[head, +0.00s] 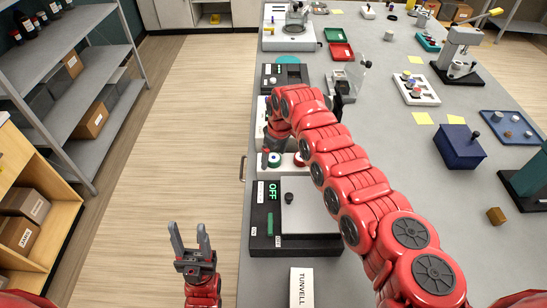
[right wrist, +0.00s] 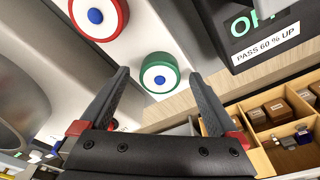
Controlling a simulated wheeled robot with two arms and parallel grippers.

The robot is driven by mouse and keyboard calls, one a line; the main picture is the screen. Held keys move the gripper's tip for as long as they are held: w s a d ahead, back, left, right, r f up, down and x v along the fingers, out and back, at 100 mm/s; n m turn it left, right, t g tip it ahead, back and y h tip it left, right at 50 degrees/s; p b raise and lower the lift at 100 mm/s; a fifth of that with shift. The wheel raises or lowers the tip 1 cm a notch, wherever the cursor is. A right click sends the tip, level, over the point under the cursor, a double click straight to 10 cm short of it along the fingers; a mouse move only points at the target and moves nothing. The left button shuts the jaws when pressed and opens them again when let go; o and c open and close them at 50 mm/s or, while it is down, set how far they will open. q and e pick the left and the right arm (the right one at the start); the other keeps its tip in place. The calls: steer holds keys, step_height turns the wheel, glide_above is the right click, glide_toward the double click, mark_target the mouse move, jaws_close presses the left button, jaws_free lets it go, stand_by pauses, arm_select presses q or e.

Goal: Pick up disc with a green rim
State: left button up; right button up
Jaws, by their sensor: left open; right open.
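The disc with a green rim (right wrist: 160,74) has a white face and a blue centre dot. In the right wrist view it shows between the fingertips of my open right gripper (right wrist: 160,76), which look apart from it; the exact distance is hard to judge. In the head view the green-rimmed disc (head: 275,158) sits on a light panel, close beside my right arm's end; the right fingers are hard to make out there. A similar disc with a red rim (right wrist: 95,14) is beside it. My left gripper (head: 188,227) is open and empty over the floor left of the bench.
A dark box with an OFF display (head: 272,192) stands on the bench just nearer than the discs. Another dark device (head: 283,76) is beyond them. A TUNVELL label block (head: 301,288) lies at the near edge. The floor (head: 190,120) left of the bench is clear.

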steer(key=c, duration=1.5)
steer(key=shift+o, duration=0.2)
steer(key=shift+r, duration=0.1)
